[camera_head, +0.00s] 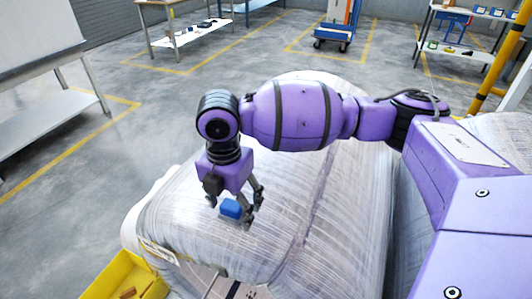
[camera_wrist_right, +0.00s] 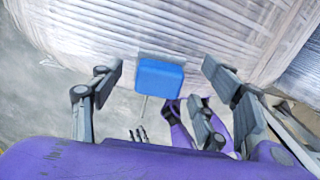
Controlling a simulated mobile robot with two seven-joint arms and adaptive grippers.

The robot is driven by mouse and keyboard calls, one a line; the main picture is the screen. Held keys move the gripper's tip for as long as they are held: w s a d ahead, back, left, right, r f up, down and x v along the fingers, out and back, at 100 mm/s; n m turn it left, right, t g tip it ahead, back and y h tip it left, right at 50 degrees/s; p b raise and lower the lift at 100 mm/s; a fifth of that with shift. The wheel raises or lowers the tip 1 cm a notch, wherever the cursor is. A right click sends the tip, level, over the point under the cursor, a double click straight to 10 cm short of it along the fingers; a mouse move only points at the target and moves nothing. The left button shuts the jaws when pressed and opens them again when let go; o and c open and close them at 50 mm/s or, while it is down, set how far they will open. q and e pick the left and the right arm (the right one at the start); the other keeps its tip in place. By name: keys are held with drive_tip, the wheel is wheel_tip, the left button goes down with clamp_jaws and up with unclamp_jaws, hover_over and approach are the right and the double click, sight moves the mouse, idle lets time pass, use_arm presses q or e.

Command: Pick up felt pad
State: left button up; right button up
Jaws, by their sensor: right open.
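The felt pad appears to be the small blue block (camera_head: 230,208), with a pale grey strip along one edge. In the right wrist view the blue block (camera_wrist_right: 160,75) sits between the spread fingers, with clear gaps at both sides. My right gripper (camera_head: 234,210) is open and points down at the near end of the wrapped coil (camera_head: 335,215). Its fingers are around the block but do not visibly grip it. What holds the block up is unclear. My left gripper is not in the head view.
A yellow bin (camera_head: 122,274) with brown pieces stands at lower left. A white-grey table (camera_head: 45,130) is at left. Shelved benches (camera_head: 200,32) and a blue cart (camera_head: 333,34) stand far back. The grey floor between is clear. A second wrapped bulk is at right.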

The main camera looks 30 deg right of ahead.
drive_tip(key=shift+f, duration=0.5)
drive_tip(key=shift+r, duration=0.1)
drive_tip(key=c, duration=1.2)
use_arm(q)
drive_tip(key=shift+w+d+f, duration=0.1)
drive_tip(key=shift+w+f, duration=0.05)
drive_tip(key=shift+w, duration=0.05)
use_arm(e)
drive_tip(key=shift+c, duration=0.2)
drive_tip(key=shift+r, duration=0.1)
drive_tip(key=shift+w+r, duration=0.1)
drive_tip(key=shift+r, duration=0.5)
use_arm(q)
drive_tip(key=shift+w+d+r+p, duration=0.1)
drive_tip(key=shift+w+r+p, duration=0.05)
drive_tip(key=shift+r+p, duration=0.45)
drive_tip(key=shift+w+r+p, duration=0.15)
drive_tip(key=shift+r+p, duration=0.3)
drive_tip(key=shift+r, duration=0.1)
use_arm(e)
drive_tip(key=s+a+r, duration=0.8)
drive_tip(key=s+r, duration=0.3)
drive_tip(key=shift+s+a+r, duration=0.2)
drive_tip(key=shift+a+r, duration=0.05)
drive_tip(key=shift+r, duration=0.05)
